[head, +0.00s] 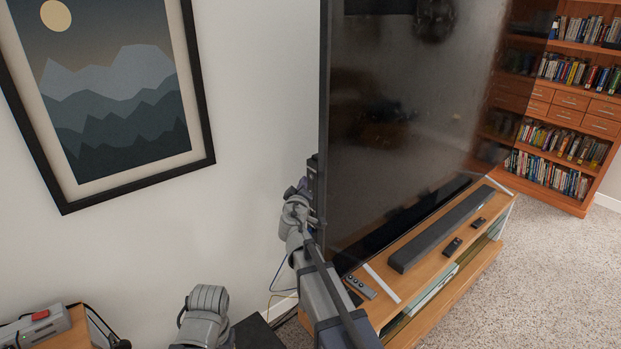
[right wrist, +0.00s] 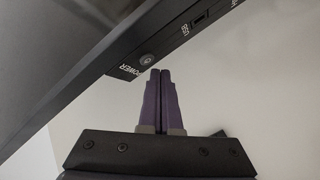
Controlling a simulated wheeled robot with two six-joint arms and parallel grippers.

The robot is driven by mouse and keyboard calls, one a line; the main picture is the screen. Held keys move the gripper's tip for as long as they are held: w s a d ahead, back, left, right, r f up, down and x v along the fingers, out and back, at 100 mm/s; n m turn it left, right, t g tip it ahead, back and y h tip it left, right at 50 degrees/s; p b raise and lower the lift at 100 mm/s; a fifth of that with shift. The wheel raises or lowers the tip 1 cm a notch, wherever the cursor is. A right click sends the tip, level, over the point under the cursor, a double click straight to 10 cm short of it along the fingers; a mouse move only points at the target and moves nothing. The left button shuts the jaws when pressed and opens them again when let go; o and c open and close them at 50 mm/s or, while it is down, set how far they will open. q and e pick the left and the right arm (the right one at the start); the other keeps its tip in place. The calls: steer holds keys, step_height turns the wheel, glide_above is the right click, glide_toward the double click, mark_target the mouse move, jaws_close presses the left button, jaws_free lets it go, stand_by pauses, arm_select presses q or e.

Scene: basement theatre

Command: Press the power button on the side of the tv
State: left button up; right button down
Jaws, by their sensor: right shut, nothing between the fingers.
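The tv (head: 400,140) is a large dark screen standing on a wooden stand, seen at an angle in the head view. In the right wrist view its dark side panel (right wrist: 180,40) shows a small round power button (right wrist: 147,60) next to the label POWER. My right gripper (right wrist: 160,72) is shut and empty, its purple fingertips just below the button; I cannot tell whether they touch it. In the head view the right gripper (head: 312,180) is beside the tv's left edge, partly hidden by its own wrist. My left gripper is not in view.
The wooden stand (head: 480,268) carries a soundbar (head: 440,230) and several remotes. A pale wall with a framed mountain picture (head: 203,120) is left of the tv. A bookshelf (head: 570,100) stands at the back right. Carpet on the right is clear.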

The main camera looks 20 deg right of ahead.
steer(key=shift+w+d, duration=0.1)
steer(key=shift+d, duration=0.05)
stand_by(0.4)
steer(key=shift+w+d, duration=0.1)
steer(key=shift+d, duration=0.2)
steer(key=shift+d, duration=0.2)
stand_by(0.5)
steer(key=shift+a, duration=0.1)
steer(key=shift+s+a, duration=0.2)
steer(key=shift+a, duration=0.35)
steer(key=shift+s+a, duration=0.35)
steer(key=shift+a, duration=0.6)
steer(key=shift+s+a, duration=0.3)
steer(key=shift+a, duration=0.6)
steer(key=shift+s+a, duration=0.35)
steer(key=shift+a, duration=0.6)
